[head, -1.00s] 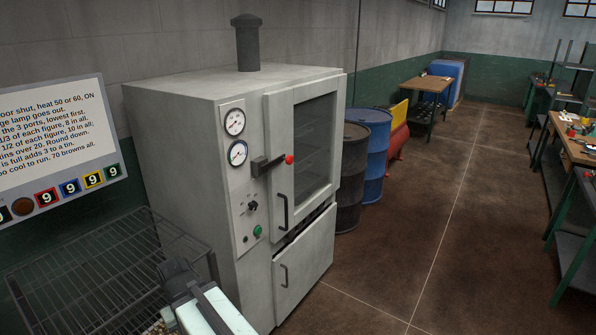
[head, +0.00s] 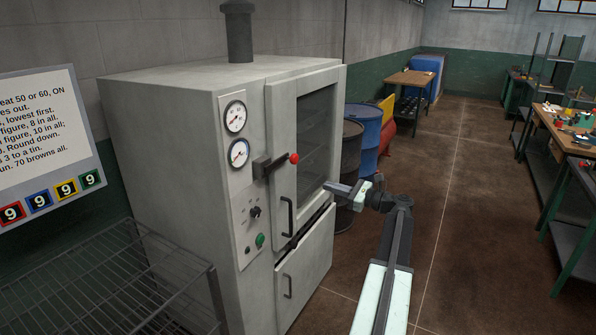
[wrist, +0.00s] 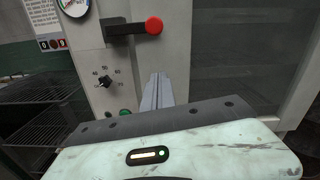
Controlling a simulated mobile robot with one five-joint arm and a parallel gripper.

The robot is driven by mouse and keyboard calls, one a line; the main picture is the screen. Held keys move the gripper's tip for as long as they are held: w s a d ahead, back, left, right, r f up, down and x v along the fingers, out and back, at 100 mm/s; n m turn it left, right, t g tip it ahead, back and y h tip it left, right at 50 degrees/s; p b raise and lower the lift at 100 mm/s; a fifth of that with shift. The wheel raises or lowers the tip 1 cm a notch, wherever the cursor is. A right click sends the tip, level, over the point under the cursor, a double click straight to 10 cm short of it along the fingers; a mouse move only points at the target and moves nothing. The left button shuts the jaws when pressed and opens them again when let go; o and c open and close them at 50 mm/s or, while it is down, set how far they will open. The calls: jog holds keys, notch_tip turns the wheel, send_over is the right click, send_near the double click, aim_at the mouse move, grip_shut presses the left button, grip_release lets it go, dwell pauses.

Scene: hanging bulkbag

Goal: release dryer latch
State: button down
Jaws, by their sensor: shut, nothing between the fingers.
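The dryer (head: 190,150) is a tall grey cabinet with a windowed upper door (head: 312,145). Its latch (head: 272,166) is a dark horizontal bar with a red knob (head: 294,158) at its right end, lying across the seam at the door's left edge. The latch also shows in the wrist view (wrist: 125,29), at the top, with the red knob (wrist: 154,26). My gripper (head: 330,187) is in front of the upper door, right of and below the latch. In the wrist view its shut fingers (wrist: 157,82) point up below the knob, apart from it and empty.
A vertical door handle (head: 287,216) sits below the latch. Dials (head: 236,135), a knob (head: 255,212) and a green button (head: 260,240) are on the left panel. A wire rack (head: 130,285) stands front left, drums (head: 364,140) behind the dryer.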

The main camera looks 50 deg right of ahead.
jog(key=shift+d+r, duration=0.1)
jog(key=shift+r, duration=0.05)
jog(key=w+a+r+p, duration=0.3)
jog(key=w+r+p, duration=0.1)
jog(key=w, duration=0.6)
jog(key=shift+w+a, duration=0.15)
jog(key=shift+a, duration=0.05)
jog(key=shift+a+r, duration=0.1)
